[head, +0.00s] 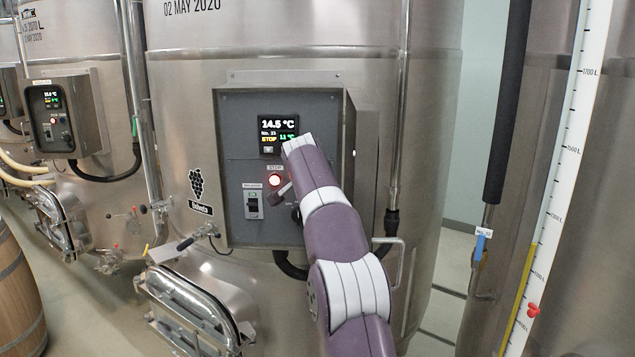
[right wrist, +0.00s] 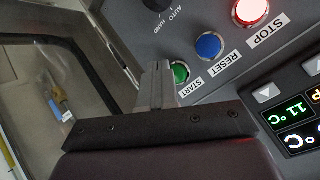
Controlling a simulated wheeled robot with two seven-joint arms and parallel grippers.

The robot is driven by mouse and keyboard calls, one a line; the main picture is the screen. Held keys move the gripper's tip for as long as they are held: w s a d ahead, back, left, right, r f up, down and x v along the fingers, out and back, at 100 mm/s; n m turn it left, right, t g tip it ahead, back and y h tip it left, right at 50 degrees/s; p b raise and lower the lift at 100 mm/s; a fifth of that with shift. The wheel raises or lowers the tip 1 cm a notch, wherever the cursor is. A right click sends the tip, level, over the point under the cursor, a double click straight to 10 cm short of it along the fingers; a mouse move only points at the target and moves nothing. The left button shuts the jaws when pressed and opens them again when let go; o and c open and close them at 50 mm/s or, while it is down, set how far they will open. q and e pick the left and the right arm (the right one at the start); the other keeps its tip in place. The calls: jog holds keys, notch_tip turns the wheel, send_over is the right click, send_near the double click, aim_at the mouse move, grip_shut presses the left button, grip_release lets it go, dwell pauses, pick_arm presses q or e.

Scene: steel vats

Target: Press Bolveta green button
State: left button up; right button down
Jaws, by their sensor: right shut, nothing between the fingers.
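The steel vat (head: 190,110) with a grape logo and a small name label, which looks like Bolveta, carries a grey control box (head: 235,130). In the right wrist view, the green button (right wrist: 180,72) sits above the START label, partly covered by my finger. My right gripper (right wrist: 158,72) is shut and empty, its tip right beside the green button; I cannot tell whether it touches. In the head view, my right gripper (head: 279,192) shows just below the lit red STOP button (head: 275,180), and my arm hides the green button. My left gripper is not in view.
A blue RESET button (right wrist: 208,46) and an AUTO/HAND knob (right wrist: 157,3) are close by. The display (head: 279,135) reads 14.5 °C, STOP and 11 °C. A breaker switch (head: 253,203) is on the box's left. A hatch (head: 195,305) juts out below.

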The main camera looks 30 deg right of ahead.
dwell(0.4)
jog(key=shift+w+d, duration=0.25)
jog(key=shift+w, duration=0.1)
dwell(0.3)
jog(key=shift+s+a+b, duration=0.25)
jog(key=shift+s+b, duration=0.05)
jog(key=shift+b, duration=0.1)
